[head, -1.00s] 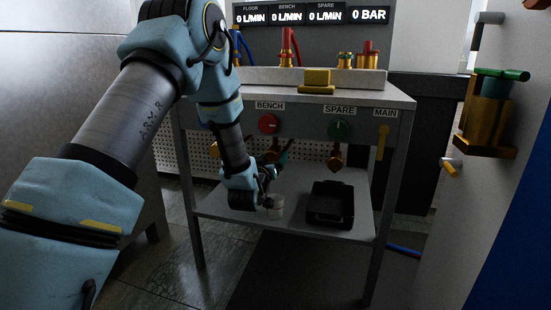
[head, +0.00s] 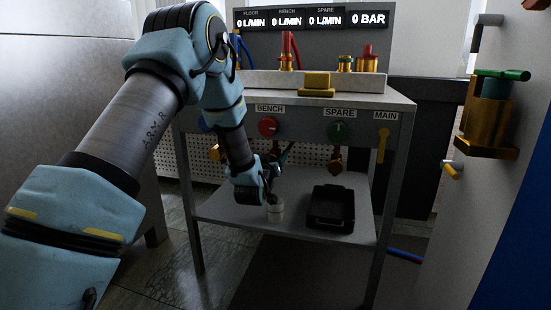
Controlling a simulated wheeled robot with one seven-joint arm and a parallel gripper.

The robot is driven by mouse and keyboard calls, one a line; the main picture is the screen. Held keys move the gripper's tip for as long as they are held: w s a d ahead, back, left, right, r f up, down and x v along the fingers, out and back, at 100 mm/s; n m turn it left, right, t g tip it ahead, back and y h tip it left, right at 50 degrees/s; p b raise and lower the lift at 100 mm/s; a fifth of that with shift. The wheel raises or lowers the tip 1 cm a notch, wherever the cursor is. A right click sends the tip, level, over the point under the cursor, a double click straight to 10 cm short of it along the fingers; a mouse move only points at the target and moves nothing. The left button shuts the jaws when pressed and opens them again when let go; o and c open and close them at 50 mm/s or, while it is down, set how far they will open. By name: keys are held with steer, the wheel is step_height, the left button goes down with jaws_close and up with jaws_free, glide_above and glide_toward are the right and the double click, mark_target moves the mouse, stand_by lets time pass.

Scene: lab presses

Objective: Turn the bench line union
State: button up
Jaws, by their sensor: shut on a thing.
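The bench line hangs below the red knob (head: 269,126) under the BENCH label. Its union is mostly hidden behind my arm and gripper. My gripper (head: 272,195) is low in front of it, just above the lower shelf. A brass fitting (head: 335,160) hangs under the green SPARE knob (head: 339,132).
A black tray (head: 331,208) sits on the lower shelf (head: 235,208), right of the cup. A yellow MAIN lever (head: 383,146) is at the right. A brass block with a green handle (head: 490,112) sticks out from the right. Displays above read zero.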

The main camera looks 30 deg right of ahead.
jaws_close()
steer(key=m, duration=0.4)
steer(key=shift+a+m, duration=0.1)
steer(key=shift+m, duration=0.2)
steer(key=o, duration=0.7)
jaws_free()
steer(key=p+v, duration=0.2)
steer(key=v, duration=0.8)
steer(key=shift+s+a, duration=0.25)
